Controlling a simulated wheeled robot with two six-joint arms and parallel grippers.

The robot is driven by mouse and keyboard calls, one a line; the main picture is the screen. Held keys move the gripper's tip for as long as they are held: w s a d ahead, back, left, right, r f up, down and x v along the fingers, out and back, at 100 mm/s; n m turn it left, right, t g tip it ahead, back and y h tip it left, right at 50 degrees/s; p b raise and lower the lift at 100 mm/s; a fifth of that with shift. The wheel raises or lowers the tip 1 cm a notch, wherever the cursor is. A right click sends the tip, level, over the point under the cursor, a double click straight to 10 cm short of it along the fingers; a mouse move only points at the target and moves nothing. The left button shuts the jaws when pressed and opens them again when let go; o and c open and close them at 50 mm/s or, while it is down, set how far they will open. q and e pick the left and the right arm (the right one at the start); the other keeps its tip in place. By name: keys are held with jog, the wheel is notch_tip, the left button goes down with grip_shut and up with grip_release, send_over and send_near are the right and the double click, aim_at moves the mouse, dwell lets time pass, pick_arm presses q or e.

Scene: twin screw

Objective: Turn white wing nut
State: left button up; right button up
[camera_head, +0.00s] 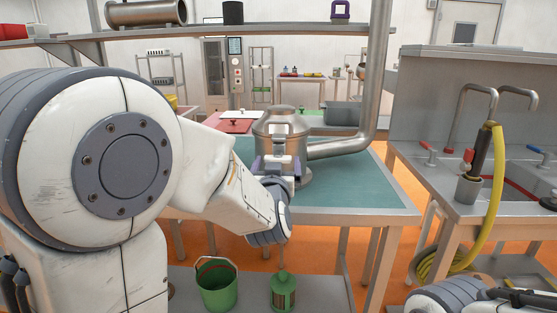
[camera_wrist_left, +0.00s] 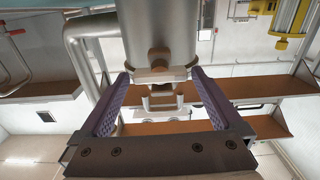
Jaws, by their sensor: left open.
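A metal vessel (camera_head: 281,124) with a domed lid stands on the teal-topped table (camera_head: 345,193). My left gripper (camera_head: 277,163) is at the near side of the vessel, its purple-padded fingers apart. In the left wrist view the open fingers (camera_wrist_left: 160,80) stand either side of a pale, wing-like fitting (camera_wrist_left: 162,97) below the vessel's body (camera_wrist_left: 158,25). The fitting may be the white wing nut; I cannot tell for sure. A gap shows between it and each finger. In the head view my wrist hides most of it. My right gripper does not show.
A steel pipe (camera_head: 340,147) runs right from the vessel and rises. A red board (camera_head: 237,126) lies behind it on the left. A sink counter with a yellow hose (camera_head: 493,190) is at right. The table's right part is clear.

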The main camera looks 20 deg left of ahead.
pick_arm(q)
jog(key=b+v, duration=0.2)
jog(key=v, duration=0.5)
jog(key=shift+s, duration=0.25)
jog(key=shift+d, duration=0.1)
